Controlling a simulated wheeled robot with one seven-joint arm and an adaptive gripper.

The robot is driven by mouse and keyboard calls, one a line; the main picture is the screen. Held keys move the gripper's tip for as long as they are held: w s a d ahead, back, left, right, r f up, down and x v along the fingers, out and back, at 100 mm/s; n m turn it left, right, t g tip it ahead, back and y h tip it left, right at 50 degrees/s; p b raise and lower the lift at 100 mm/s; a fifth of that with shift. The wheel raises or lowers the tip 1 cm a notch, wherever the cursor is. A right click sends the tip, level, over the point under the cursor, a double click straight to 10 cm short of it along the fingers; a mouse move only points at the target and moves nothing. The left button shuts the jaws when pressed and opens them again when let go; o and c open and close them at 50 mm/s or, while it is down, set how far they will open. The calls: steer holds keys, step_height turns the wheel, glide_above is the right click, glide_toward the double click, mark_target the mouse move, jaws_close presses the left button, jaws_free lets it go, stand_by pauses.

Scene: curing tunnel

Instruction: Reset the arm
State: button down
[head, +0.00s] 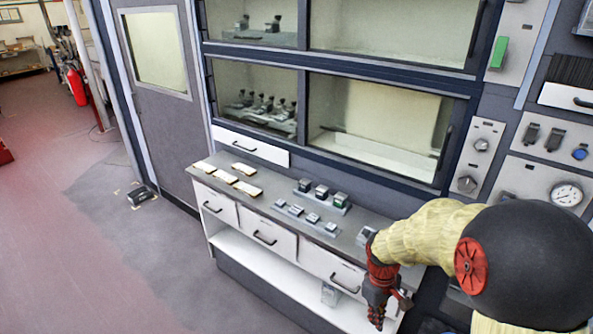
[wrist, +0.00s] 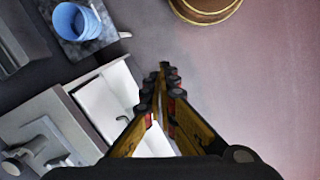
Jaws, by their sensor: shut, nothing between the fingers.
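My arm reaches in from the right of the head view, bent downward in its tan sleeve. My gripper (head: 376,312) hangs in front of the bench's right end, pointing down. In the wrist view my gripper (wrist: 164,72) has its fingertips together with nothing between them. The grey bench top (head: 225,170) is behind it and to its left in the head view. The gripper is apart from the small parts on the bench.
Glazed cabinets (head: 380,125) rise behind. A blue cup (wrist: 77,22) and a round brown container (wrist: 205,8) show in the wrist view.

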steer(key=s+a+r+m+t+b, duration=0.1)
steer(key=s+r+m+t+b, duration=0.1)
steer(key=s+r, duration=0.7)
steer(key=s+a+r+m+t+y+b, duration=0.1)
steer(key=s+r+m+t, duration=0.3)
steer(key=s+r, duration=0.5)
step_height(320, 180, up, 2)
steer(key=shift+a+r+b, duration=0.15)
steer(key=shift+a+b, duration=0.4)
steer(key=shift+a, duration=0.15)
